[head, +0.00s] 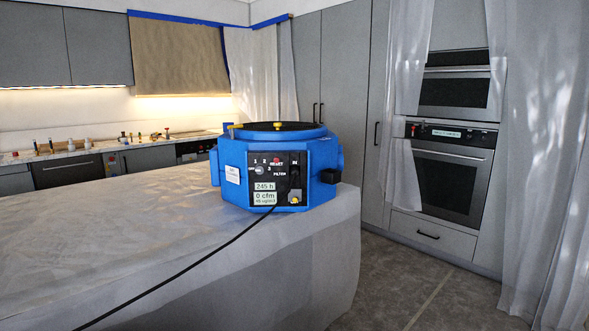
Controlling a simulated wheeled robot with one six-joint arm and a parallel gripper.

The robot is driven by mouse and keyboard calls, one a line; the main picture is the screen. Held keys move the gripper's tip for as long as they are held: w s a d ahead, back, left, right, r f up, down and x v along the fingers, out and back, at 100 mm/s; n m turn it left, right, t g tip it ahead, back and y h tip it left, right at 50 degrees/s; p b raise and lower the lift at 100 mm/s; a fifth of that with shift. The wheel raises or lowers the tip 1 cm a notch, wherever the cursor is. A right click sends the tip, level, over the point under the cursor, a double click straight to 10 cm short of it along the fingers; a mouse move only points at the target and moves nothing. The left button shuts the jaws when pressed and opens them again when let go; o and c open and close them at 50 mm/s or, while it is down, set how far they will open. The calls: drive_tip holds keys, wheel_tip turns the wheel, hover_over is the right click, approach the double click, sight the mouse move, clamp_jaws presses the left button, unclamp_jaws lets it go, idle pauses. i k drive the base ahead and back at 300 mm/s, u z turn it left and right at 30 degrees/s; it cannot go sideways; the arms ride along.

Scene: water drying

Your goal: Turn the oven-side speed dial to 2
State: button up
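A blue air machine (236,156) stands on the near covered counter. Its black control panel (290,182) faces me. A small pale speed dial (259,170) sits at the panel's upper left, with marks 1, 2 and 3 around it. Its pointer is too small to read surely; it seems to lie toward the left. A lower readout (264,196) shows 0 cfm, below one showing 245 h. The oven (450,180) is in the wall at the right, with a red knob on its panel. My gripper is not in view.
A plastic-covered counter (110,220) fills the left foreground. A black cord (190,266) runs across it from the panel. Plastic sheets (545,130) hang at the right. Floor (410,280) is open between counter and oven. Small items stand on the back counter (62,154).

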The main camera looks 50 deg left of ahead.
sight(260, 168)
drive_tip(key=i, duration=1.35)
drive_tip(key=u, duration=2.6)
